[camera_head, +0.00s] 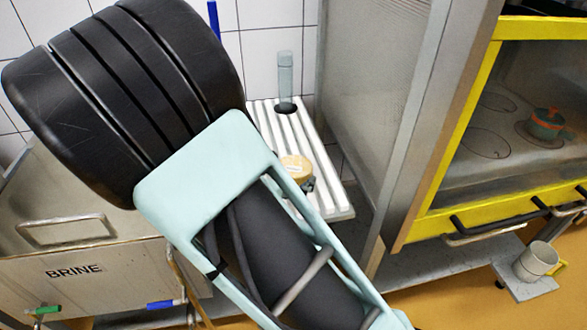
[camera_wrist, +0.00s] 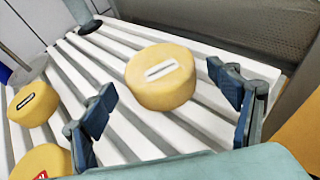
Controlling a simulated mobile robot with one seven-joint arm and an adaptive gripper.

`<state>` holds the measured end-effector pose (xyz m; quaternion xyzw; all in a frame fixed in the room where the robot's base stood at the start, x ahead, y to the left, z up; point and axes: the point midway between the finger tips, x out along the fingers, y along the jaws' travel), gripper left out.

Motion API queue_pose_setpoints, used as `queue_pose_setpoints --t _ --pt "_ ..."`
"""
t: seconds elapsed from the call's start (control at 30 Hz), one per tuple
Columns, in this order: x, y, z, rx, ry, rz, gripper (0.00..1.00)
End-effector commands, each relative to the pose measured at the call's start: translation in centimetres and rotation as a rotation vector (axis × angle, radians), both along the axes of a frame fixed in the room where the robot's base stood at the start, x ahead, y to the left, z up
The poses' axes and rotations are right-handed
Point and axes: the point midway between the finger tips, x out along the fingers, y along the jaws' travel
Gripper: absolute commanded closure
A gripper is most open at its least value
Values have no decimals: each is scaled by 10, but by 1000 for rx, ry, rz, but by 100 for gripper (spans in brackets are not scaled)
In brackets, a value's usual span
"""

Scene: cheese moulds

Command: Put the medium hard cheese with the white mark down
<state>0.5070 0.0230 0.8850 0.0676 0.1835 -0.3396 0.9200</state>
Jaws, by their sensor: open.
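In the wrist view, the round yellow cheese with the white mark (camera_wrist: 160,78) sits flat on a white slatted rack (camera_wrist: 112,128), its mark facing up. My gripper (camera_wrist: 158,84) is open, its dark blue fingers apart on the left and right of this cheese, with gaps visible at both sides. In the head view, one cheese (camera_head: 295,166) shows on the rack (camera_head: 322,190) beside my arm; its mark cannot be made out. My arm hides most of the gripper there.
A cheese with a dark mark (camera_wrist: 33,104) and one with a red mark (camera_wrist: 42,162) lie at the left. A clear cylinder (camera_head: 285,72) stands at the rack's back. A grey cabinet side (camera_head: 370,90) borders the rack's right. The brine tank (camera_head: 75,250) is left.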

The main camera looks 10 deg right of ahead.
Motion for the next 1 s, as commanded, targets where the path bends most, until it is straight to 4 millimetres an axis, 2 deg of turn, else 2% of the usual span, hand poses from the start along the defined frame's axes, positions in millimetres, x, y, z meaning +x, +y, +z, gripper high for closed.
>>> queue_pose_setpoints --t 0.2,0.4,0.6,1.0 --pt "-34 30 21 3 0 3 18" --pt "-54 46 30 1 1 2 18" --pt "-60 51 33 -1 1 0 18" --pt "-60 50 33 0 1 -2 18"
